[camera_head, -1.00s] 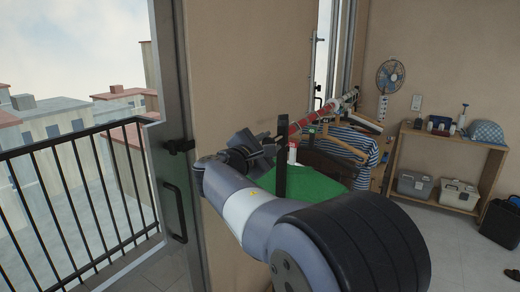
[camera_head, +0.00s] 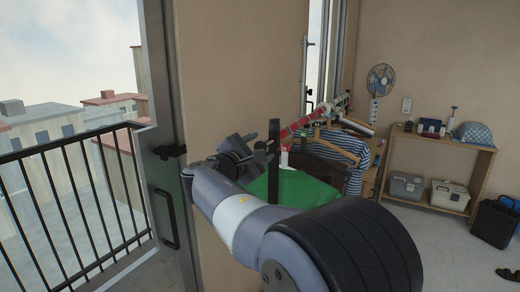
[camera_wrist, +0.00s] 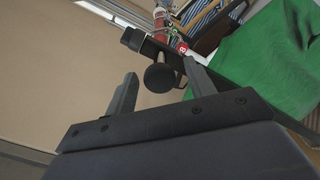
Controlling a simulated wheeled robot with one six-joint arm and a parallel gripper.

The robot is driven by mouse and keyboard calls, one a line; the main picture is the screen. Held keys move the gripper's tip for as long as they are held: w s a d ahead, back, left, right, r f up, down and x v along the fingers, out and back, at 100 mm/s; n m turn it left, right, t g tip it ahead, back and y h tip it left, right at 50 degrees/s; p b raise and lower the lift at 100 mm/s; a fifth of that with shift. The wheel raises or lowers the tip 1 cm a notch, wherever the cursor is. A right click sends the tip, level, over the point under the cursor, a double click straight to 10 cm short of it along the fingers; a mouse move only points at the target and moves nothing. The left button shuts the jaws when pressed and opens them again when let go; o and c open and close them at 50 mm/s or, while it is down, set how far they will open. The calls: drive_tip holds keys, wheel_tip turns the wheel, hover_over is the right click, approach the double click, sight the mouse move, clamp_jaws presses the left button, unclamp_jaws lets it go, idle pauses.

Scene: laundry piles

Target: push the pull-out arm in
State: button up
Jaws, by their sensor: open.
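A clothes rail (camera_head: 299,126) with a red section runs back along the wall, with hangers on it. At its near end stands a dark upright bar (camera_head: 273,165). In the wrist view the dark bar (camera_wrist: 150,45) carries a round black knob (camera_wrist: 160,77), which I take for the end of the pull-out arm. My gripper (camera_head: 250,147) is just left of the upright bar in the head view. In the wrist view my gripper (camera_wrist: 160,82) is open, with the knob between or just beyond its two fingertips; I cannot tell whether they touch. Nothing is held.
A green cloth (camera_head: 292,187) hangs right beside the bar, with a striped shirt (camera_head: 345,148) behind. A wooden shelf (camera_head: 440,139) holds boxes at the far right, and a fan (camera_head: 380,80) is on the wall. A glass door frame (camera_head: 165,150) and balcony railing stand left.

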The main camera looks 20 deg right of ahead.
drive_tip(key=b+v, duration=0.1)
drive_tip(key=v, duration=0.9)
drive_tip(key=shift+b, duration=0.35)
drive_tip(key=shift+c, duration=0.4)
